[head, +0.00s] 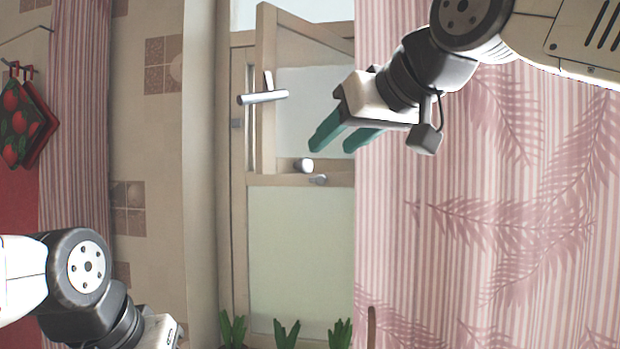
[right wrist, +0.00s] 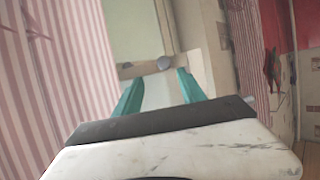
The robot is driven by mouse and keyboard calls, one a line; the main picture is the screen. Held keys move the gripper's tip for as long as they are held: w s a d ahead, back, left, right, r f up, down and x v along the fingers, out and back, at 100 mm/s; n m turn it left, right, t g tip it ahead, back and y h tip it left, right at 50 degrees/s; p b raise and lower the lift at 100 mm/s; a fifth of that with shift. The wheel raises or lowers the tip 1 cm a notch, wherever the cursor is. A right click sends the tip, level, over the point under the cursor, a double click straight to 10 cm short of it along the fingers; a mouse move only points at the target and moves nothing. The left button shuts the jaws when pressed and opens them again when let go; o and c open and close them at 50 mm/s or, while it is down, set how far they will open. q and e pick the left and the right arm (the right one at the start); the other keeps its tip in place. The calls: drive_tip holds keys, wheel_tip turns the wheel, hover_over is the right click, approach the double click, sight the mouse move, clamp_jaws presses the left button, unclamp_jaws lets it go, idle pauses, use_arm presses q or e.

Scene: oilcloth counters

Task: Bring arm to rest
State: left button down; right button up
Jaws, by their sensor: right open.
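My right gripper (head: 343,141) reaches in from the upper right of the head view, in front of the door and the pink curtain. Its two green fingers are apart with nothing between them. In the right wrist view the fingers (right wrist: 158,92) are spread, with the door's round knob seen beyond them. My left arm (head: 85,275) enters at the lower left of the head view. Its wrist runs off the bottom edge, so the left gripper's fingers do not show.
A door (head: 300,245) with a lever handle (head: 262,97) and a round knob (head: 303,165) stands behind the right gripper. A pink striped curtain (head: 480,220) fills the right side. Pot holders (head: 22,125) hang at the left. Green plants (head: 287,334) show at the bottom.

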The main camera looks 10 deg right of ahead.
drive_tip(key=shift+f, duration=0.1)
drive_tip(key=s+d+f+m+g+h, duration=0.1)
drive_tip(key=s+f+m+g, duration=0.1)
drive_tip(key=f, duration=1.4)
drive_tip(key=s+d+f+m+g+h, duration=0.1)
drive_tip(key=f+g, duration=0.3)
drive_tip(key=f, duration=1.3)
drive_tip(key=shift+s+d+f+m+h, duration=0.15)
drive_tip(key=shift+s+d+m+h, duration=0.25)
drive_tip(key=shift+s+d, duration=0.2)
